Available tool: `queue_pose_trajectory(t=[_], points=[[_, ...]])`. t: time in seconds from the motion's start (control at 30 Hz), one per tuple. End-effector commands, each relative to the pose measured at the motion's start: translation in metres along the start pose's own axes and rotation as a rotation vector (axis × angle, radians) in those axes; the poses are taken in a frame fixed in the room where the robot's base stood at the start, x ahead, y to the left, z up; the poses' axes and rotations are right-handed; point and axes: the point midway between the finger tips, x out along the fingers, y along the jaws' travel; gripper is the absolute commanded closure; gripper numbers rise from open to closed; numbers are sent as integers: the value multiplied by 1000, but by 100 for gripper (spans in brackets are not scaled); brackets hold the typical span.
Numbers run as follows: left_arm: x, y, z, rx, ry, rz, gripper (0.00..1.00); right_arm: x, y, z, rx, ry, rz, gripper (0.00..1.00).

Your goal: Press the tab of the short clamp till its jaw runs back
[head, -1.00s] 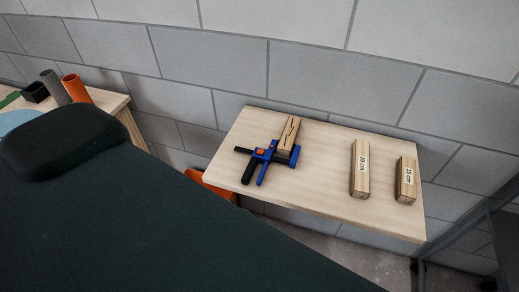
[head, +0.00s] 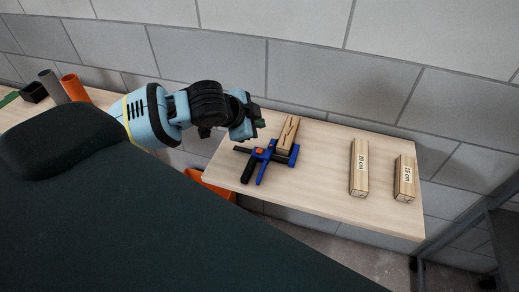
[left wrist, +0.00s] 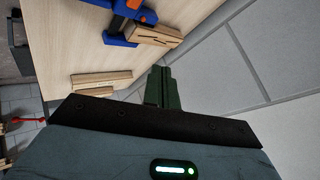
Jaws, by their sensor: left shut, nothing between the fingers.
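The short clamp (head: 259,156), blue and black with an orange tab (head: 259,151), lies on the wooden table near its left end. Its blue jaw (head: 293,157) is at a wooden block (head: 288,131) with a dark crack-like mark; I cannot tell whether they touch. My left gripper (head: 258,124) is above the table's back left edge, behind the clamp and apart from it. In the left wrist view, its green fingers (left wrist: 162,88) are together and empty, and the clamp (left wrist: 122,20) shows at the top. My right gripper is not in view.
Two labelled wooden blocks, a 20 cm one (head: 359,168) and a shorter one (head: 404,178), lie on the table's right half. A block wall (head: 330,70) stands close behind. An orange thing (head: 208,185) is below the table's left edge. The table's front middle (head: 310,195) is clear.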

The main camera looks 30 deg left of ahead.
Motion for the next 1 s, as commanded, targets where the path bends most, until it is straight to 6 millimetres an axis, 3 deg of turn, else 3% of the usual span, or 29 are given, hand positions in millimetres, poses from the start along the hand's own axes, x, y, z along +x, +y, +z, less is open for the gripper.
queue_pose_trajectory(t=[0.13, 0.57, 1.0], points=[[-3, -10, 0, 5, -1, -12, 100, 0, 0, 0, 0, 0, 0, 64], [-1, -8, 2, 4, -1, -11, 100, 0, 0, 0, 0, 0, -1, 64], [33, 16, 27, 3, -3, -10, 100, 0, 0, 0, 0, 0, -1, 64]])
